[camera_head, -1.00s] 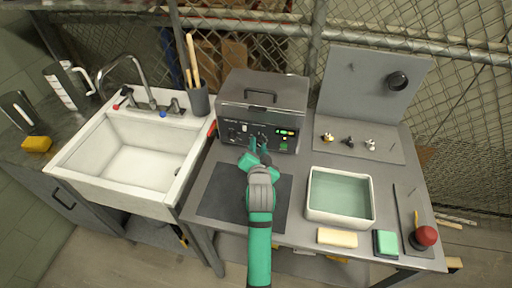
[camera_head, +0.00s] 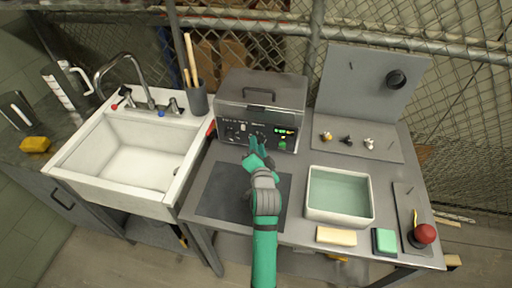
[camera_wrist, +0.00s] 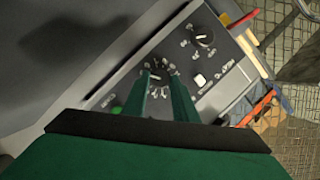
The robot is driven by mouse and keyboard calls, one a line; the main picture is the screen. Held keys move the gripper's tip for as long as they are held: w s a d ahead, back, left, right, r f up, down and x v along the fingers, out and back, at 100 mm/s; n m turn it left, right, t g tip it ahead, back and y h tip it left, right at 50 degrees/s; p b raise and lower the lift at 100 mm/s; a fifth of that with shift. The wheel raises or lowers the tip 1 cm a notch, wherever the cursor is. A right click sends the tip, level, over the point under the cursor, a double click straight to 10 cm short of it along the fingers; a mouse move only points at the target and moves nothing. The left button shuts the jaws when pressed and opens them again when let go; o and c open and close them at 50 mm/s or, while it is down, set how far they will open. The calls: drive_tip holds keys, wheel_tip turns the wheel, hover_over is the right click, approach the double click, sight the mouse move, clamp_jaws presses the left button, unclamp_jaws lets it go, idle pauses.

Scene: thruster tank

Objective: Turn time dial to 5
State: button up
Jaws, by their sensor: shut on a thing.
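The grey lidded ultrasonic-type tank (camera_head: 262,105) stands at the back of the workbench. Its dark front panel carries knobs, a lit display (camera_head: 285,132) and a green button (camera_head: 283,145). My gripper (camera_head: 258,143) reaches the panel's middle from the front. In the wrist view, my gripper's two green fingers (camera_wrist: 162,98) are shut on a dial (camera_wrist: 155,77) with a ring of white marks. The fingers partly cover the dial, and I cannot read its setting. A second dial (camera_wrist: 205,38) with a white pointer is apart from the fingers.
A white basin of greenish liquid (camera_head: 312,212), a yellow sponge (camera_head: 337,236) and a green-topped block (camera_head: 385,241) lie to the right. A sink (camera_head: 75,165) is at left. A dark mat (camera_head: 215,196) lies under my arm.

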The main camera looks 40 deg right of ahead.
drive_tip(key=o, duration=1.1)
drive_tip(key=shift+f, duration=0.1)
drive_tip(key=v, duration=1)
drive_tip(key=shift+s+a, duration=0.2)
drive_tip(key=shift+s, duration=0.15)
